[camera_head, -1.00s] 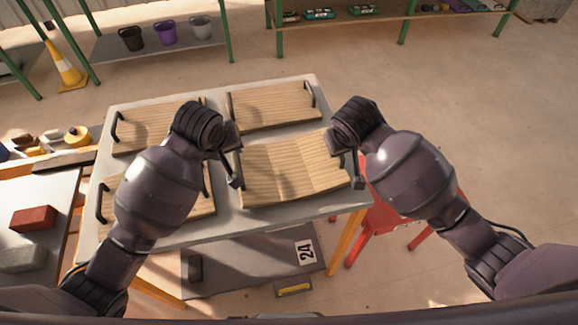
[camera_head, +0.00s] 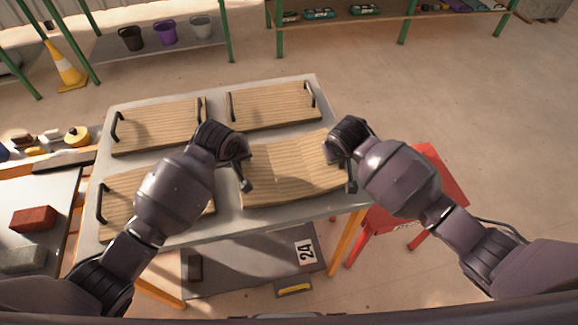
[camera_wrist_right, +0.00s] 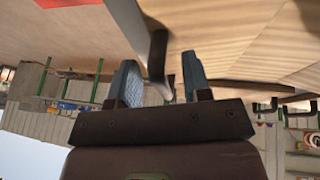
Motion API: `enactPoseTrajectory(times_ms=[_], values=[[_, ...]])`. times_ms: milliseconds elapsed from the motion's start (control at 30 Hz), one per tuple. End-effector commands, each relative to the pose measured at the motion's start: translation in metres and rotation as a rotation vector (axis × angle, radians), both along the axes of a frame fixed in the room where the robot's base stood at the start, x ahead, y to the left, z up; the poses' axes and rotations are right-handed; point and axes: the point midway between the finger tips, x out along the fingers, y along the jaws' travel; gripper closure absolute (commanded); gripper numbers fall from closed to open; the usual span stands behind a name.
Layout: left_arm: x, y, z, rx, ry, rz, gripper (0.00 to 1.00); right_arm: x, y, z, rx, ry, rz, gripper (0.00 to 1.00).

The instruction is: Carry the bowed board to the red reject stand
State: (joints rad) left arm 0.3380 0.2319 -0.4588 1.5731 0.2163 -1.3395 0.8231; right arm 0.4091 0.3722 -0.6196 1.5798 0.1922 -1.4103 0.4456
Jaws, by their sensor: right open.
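The bowed board (camera_head: 290,172) is pale wood and lies on the grey table at its front right; its surface curves, with the right end raised. My left gripper (camera_head: 246,184) is at the board's left end; its fingers are too small to judge, and the left handle is hidden there. My right gripper (camera_head: 350,184) is at the board's right end. In the right wrist view, its fingers (camera_wrist_right: 162,66) are apart, one on each side of the dark handle (camera_wrist_right: 157,48). The red reject stand (camera_head: 445,172) stands right of the table, partly hidden by my right arm.
Three other handled boards lie on the table (camera_head: 225,222): back left (camera_head: 155,128), back right (camera_head: 272,105) and front left (camera_head: 125,190). A side bench at left holds a red brick (camera_head: 33,218).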

Motion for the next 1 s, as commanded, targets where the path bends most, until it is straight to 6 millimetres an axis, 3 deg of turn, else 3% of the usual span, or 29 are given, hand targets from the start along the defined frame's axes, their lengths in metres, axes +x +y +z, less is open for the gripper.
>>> enactPoseTrajectory(times_ms=[67,333,1000], values=[[-0.0001,-0.0001,0.0002,0.000,0.000,0.000,0.58,-0.0001,0.0001,0.0002,0.000,0.000,0.000,0.59],[-0.0001,-0.0001,0.0003,0.000,0.000,0.000,0.99,-0.0002,0.0001,0.0002,0.000,0.000,0.000,1.00],[0.0009,-0.0007,0.0067,-0.002,-0.005,-0.002,1.00,0.0001,0.0001,0.0052,-0.002,-0.002,0.003,1.00]])
